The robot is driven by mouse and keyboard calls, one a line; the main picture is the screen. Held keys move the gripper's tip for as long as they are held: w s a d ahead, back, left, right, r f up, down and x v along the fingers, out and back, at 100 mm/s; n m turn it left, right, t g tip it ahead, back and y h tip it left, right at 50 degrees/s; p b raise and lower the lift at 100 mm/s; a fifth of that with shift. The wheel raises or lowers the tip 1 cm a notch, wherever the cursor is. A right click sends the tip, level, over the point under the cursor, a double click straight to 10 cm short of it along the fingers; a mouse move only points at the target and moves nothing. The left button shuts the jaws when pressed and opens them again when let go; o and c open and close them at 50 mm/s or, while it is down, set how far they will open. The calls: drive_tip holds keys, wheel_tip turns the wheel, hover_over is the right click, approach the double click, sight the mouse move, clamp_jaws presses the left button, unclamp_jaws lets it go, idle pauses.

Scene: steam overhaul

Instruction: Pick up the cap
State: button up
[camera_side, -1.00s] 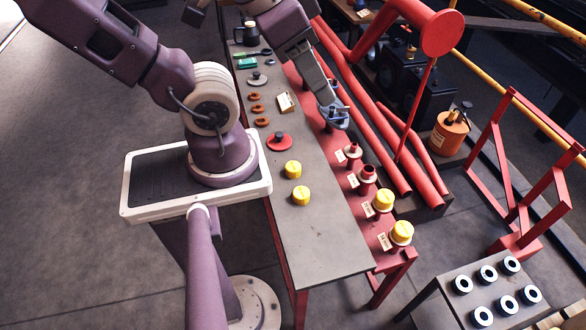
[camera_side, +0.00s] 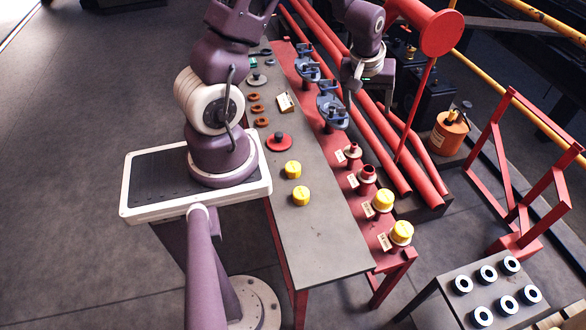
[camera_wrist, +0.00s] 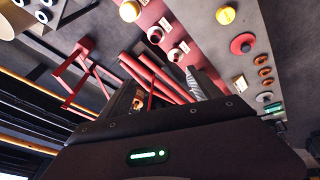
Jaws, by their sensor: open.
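Two yellow caps, one (camera_side: 293,169) behind the other (camera_side: 301,196), rest on the grey bench (camera_side: 325,245). Two more yellow caps, one (camera_side: 383,201) and another (camera_side: 401,233), sit on fittings along the red rail at the bench's right side. One yellow cap (camera_wrist: 225,15) on the bench shows at the top of the wrist view. My gripper (camera_side: 368,96) is open and empty, above the red pipes, behind and apart from all the caps. Its fingers (camera_wrist: 160,97) also show in the wrist view, partly hidden by the hand.
Two red stubs with pale flanges (camera_side: 367,178) stand bare on the rail. Blue-grey fittings (camera_side: 332,112) lie behind them. A red disc (camera_side: 279,141) and orange rings (camera_side: 256,108) lie on the bench. Red pipes (camera_side: 380,150) run alongside. The bench's front end is clear.

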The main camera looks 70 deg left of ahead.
drive_tip(key=s+a+f+n+g+y, duration=0.1)
drive_tip(key=s+a+f+n, duration=0.1)
drive_tip(key=a+f, duration=0.35)
drive_tip(key=s+a+f+n+g, duration=0.1)
drive_tip(key=s+a+f+n, duration=0.15)
drive_tip(key=f, duration=0.65)
drive_tip(key=n+g+y, duration=0.1)
drive_tip(key=n, duration=0.1)
hover_over(293, 166)
drive_tip(key=d, duration=0.3)
wheel_tip(293, 166, down, 13)
drive_tip(key=shift+s+a+r, duration=0.1)
drive_tip(key=x, duration=0.7)
drive_tip(key=shift+a, duration=0.15)
drive_tip(key=c, duration=1.4)
